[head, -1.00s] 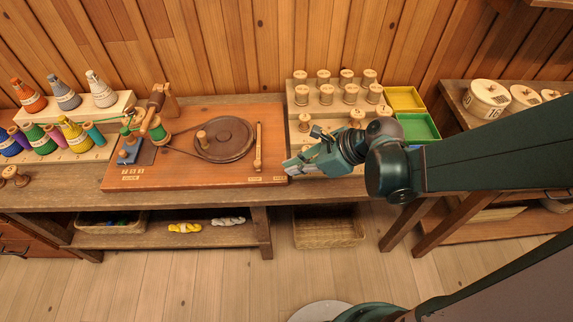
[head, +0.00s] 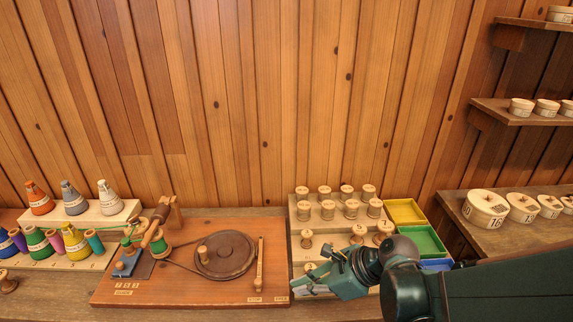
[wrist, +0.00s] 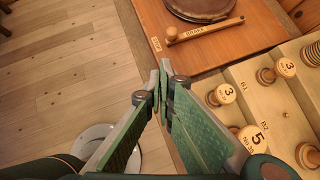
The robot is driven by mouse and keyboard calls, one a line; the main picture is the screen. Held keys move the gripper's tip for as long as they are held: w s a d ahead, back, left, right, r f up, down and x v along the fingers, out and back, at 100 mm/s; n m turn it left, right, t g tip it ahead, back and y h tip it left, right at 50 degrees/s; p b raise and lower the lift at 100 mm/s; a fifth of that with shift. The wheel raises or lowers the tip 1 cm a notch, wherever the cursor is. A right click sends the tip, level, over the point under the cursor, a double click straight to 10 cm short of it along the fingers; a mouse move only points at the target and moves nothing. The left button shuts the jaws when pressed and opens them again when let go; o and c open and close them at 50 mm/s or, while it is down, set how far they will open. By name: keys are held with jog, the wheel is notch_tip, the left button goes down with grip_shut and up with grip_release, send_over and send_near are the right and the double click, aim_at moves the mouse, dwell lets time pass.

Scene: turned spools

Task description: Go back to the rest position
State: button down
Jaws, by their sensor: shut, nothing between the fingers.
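My gripper (head: 312,282) is in the lower right of the head view, in front of the spool rack, near the right end of the winding board. In the wrist view its two fingers (wrist: 163,85) are closed together with nothing between them. They are over the front edge of the bench, beside the winding board (wrist: 222,48) and the stepped spool rack (wrist: 240,88). My arm hides part of the rack and trays in the head view.
The winding board (head: 190,292) carries a wheel (head: 225,255) and a green-wound spool (head: 160,246). Cones of yarn (head: 75,243) stand at left. Yellow (head: 405,212) and green (head: 421,241) trays sit right of the rack. Round boxes (head: 486,208) stand far right. Open floor (wrist: 70,70) lies before the bench.

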jog(key=shift+d+r, duration=0.1)
jog(key=s+d+r+n+t+h, duration=0.2)
jog(key=d+r+n, duration=0.5)
jog(key=n, duration=0.4)
jog(key=s+d+r+n+t+h, duration=0.2)
jog(key=s+d+r+n+h, duration=0.2)
jog(key=n, duration=0.7)
jog(key=shift+d+r+h, duration=1)
jog(key=shift+d+r, duration=0.5)
jog(key=shift+d, duration=0.55)
